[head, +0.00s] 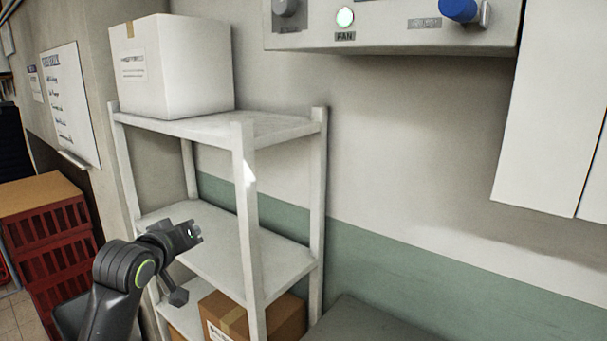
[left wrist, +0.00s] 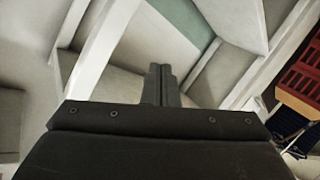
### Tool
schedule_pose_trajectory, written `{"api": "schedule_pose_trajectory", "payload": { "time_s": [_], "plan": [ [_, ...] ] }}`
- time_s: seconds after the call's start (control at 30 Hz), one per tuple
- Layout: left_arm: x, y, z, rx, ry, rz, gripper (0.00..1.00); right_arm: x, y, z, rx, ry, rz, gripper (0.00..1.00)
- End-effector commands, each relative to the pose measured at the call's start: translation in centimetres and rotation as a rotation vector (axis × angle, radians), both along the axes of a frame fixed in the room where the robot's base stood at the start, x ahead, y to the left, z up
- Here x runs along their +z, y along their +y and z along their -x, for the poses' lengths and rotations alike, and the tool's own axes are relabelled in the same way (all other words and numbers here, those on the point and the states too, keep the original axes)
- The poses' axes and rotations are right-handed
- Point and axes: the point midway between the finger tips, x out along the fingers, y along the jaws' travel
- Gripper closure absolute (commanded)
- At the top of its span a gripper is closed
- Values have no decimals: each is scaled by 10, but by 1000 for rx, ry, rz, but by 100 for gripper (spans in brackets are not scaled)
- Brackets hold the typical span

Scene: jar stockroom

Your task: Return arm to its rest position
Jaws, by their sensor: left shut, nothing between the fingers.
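My left arm (head: 125,268) comes up from the bottom left in the head view, bent at a joint with a green ring. Its wrist end is in front of the left side of the white shelf rack (head: 244,210). In the left wrist view my left gripper (left wrist: 162,85) shows from behind, its two dark fingers pressed together with nothing between them. Pale shelf parts lie beyond the fingers. I cannot tell from the pictures how near the arm is to the rack. My right gripper is in neither view.
A white box (head: 175,75) stands on the rack's top shelf. A brown carton (head: 270,315) is low in the rack. Red crates (head: 50,240) are stacked at the left. A control panel (head: 390,25) and a white cabinet (head: 555,110) are on the wall. The rack's middle shelf looks empty.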

Motion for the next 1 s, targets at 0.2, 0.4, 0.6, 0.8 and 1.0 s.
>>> {"api": "schedule_pose_trajectory", "payload": {
  "time_s": [0.2,0.4,0.6,0.8,1.0],
  "plan": [
    [-125,22,64,13,200,-145,100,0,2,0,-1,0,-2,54],
    [-215,40,143,5,384,-269,100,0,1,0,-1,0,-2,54],
    [-280,54,237,-22,574,-378,100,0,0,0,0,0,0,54],
    [-316,64,326,-57,742,-463,100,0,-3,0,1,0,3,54],
    [-330,69,391,-91,866,-517,100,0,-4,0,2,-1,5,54]
  ]
}}
